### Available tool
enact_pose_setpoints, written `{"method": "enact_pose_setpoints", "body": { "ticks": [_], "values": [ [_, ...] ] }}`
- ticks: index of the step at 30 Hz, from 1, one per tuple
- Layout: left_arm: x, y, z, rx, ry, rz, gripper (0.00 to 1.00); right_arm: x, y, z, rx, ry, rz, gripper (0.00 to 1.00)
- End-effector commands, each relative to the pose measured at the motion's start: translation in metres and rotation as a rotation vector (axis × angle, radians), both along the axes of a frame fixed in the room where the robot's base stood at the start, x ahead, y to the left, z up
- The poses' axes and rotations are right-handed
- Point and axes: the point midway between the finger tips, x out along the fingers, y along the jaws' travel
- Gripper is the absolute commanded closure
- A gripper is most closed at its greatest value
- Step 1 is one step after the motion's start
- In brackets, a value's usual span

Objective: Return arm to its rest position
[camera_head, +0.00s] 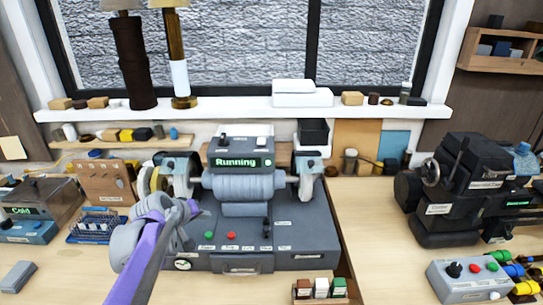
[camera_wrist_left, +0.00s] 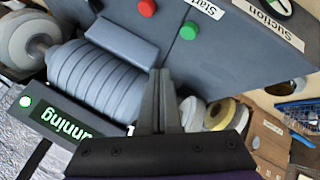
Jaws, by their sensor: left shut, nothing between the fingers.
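My left arm (camera_head: 150,240), grey and purple, reaches in from the lower left in the head view. My left gripper (camera_head: 194,209) is shut and empty, in front of the left part of a grey machine (camera_head: 310,232). In the left wrist view the fingers of the left gripper (camera_wrist_left: 162,75) are together, over the machine's front and ribbed drum (camera_wrist_left: 95,78). The machine's display (camera_head: 240,162) reads "Running". Its green button (camera_head: 209,236) and red button (camera_head: 231,236) show uncovered to the right of the gripper. My right gripper is out of view.
A black machine (camera_head: 465,190) and a grey button box (camera_head: 470,280) stand on the right. A "Cold" box (camera_head: 30,212) and a blue rack (camera_head: 97,226) are at the left. The table (camera_head: 380,240) between the machines is mostly clear.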

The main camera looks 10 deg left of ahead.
Motion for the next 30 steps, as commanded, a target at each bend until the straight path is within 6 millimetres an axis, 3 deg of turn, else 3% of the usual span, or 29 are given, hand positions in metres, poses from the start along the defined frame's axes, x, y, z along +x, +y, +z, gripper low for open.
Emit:
{"method": "enact_pose_setpoints", "body": {
  "ticks": [5, 8, 12, 18, 24, 30],
  "values": [
    [-0.026, -0.031, -0.006, 0.044, 0.032, -0.065, 1.0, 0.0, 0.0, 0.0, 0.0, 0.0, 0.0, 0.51],
    [-0.065, -0.067, -0.017, 0.114, 0.078, -0.153, 1.0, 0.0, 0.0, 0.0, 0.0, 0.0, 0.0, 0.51],
    [-0.135, -0.113, -0.044, 0.24, 0.148, -0.3, 1.0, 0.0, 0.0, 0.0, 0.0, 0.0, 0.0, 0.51],
    [-0.216, -0.143, -0.086, 0.401, 0.218, -0.463, 1.0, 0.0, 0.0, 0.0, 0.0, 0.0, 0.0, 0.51],
    [-0.251, -0.148, -0.109, 0.482, 0.245, -0.535, 1.0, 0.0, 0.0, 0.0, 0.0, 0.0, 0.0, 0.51],
    [-0.254, -0.148, -0.111, 0.492, 0.249, -0.542, 1.0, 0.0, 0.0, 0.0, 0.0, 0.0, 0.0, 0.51]
  ]
}}
